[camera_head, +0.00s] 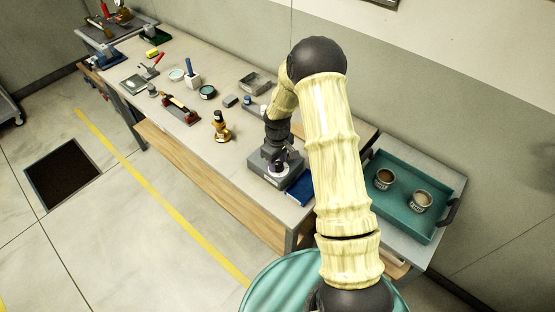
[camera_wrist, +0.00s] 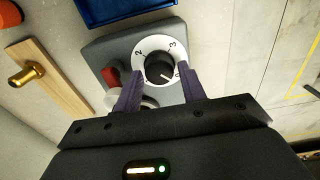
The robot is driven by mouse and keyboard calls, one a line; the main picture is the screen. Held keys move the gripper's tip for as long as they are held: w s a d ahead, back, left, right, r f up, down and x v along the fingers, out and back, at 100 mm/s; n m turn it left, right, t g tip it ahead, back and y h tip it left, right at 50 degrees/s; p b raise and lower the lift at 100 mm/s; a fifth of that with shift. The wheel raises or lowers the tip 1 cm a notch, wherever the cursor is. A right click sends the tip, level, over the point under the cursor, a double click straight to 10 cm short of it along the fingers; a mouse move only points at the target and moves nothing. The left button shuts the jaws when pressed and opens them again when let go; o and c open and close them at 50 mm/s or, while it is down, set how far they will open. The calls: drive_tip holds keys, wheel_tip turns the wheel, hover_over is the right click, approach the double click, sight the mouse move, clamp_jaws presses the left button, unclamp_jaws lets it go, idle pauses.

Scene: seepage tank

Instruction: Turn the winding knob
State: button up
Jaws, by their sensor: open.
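The winding knob (camera_wrist: 158,67) is black with a pale pointer line and sits in a round white dial (camera_wrist: 143,61) marked with numbers. The dial is on a grey box (camera_wrist: 101,52) on the bench. In the wrist view my gripper (camera_wrist: 160,74) is open, with one purple finger on each side of the knob. I cannot tell whether the fingers touch it. A red button (camera_wrist: 110,76) and a pale round part (camera_wrist: 122,99) are beside the dial, partly hidden by the left finger. In the head view my gripper (camera_head: 280,167) is over the grey box (camera_head: 264,176), and the knob is hidden.
A blue tray (camera_head: 302,188) lies beside the box on the workbench (camera_head: 228,158). A brass instrument (camera_head: 220,128) and several small items stand further along the bench. A teal tray (camera_head: 403,172) with two pots is at the right.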

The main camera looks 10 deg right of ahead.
drive_tip(key=shift+c, duration=0.4)
drive_tip(key=c, duration=0.6)
drive_tip(key=shift+f+m+b, duration=0.1)
drive_tip(key=shift+m+b, duration=0.25)
drive_tip(key=shift+m, duration=0.15)
drive_tip(key=m+b, duration=0.2)
drive_tip(key=m, duration=0.2)
drive_tip(key=m+b, duration=0.1)
drive_tip(key=m, duration=0.5)
drive_tip(key=shift+d, duration=0.15)
drive_tip(key=m, duration=0.6)
drive_tip(key=shift+d, duration=0.1)
drive_tip(key=m+p, duration=0.1)
drive_tip(key=m, duration=0.5)
drive_tip(key=shift+s+m, duration=0.1)
drive_tip(key=shift+m, duration=0.3)
